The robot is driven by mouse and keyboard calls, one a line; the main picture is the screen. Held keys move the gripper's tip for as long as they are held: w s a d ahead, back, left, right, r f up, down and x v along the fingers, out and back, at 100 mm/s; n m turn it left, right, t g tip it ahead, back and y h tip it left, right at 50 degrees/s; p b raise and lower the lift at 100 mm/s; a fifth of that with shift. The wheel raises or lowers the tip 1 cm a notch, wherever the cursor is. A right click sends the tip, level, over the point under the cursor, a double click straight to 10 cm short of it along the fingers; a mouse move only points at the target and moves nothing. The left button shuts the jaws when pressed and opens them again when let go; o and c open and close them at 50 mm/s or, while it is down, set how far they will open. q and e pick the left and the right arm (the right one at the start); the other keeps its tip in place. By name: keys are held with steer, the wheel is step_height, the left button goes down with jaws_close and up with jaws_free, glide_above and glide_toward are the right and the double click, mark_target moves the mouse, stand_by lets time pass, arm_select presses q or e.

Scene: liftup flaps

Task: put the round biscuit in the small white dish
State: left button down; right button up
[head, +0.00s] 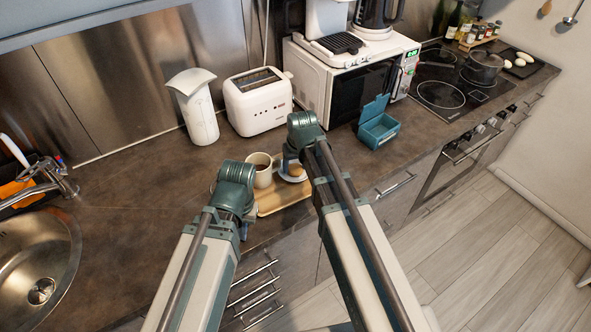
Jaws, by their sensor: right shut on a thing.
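The round biscuit (297,170) shows as a small brown shape at the dish, partly hidden by my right arm. My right gripper (286,163) is shut on the biscuit at the dish; its fingertips are mostly hidden. I cannot tell whether the biscuit touches the dish. My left gripper (243,226) is low at the tray's left end, largely hidden behind its own wrist, so its jaws do not show.
A cream mug (262,177) with dark contents stands between my grippers by the wooden tray (283,196). An open teal box (378,134) is to the right. A toaster (258,108), a white container (199,118) and a microwave (335,88) stand behind.

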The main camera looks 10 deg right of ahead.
steer(key=shift+r, duration=0.1)
arm_select(q)
steer(key=shift+f, duration=0.1)
arm_select(e)
steer(key=o, duration=1)
steer(key=p+v, duration=1.2)
arm_select(q)
step_height(320, 180, up, 12)
arm_select(e)
steer(key=s+a+n+g, duration=0.1)
steer(key=s+a, duration=0.1)
steer(key=s, duration=0.3)
steer(key=s+a+g+h, duration=0.1)
steer(key=s+a, duration=0.1)
steer(key=s, duration=0.4)
steer(key=s+a+n+g, duration=0.1)
steer(key=s+a, duration=0.1)
steer(key=s, duration=0.4)
steer(key=shift+a+f+n+g+h, duration=0.15)
steer(key=shift+f+n+g+h, duration=0.15)
steer(key=shift+h, duration=0.1)
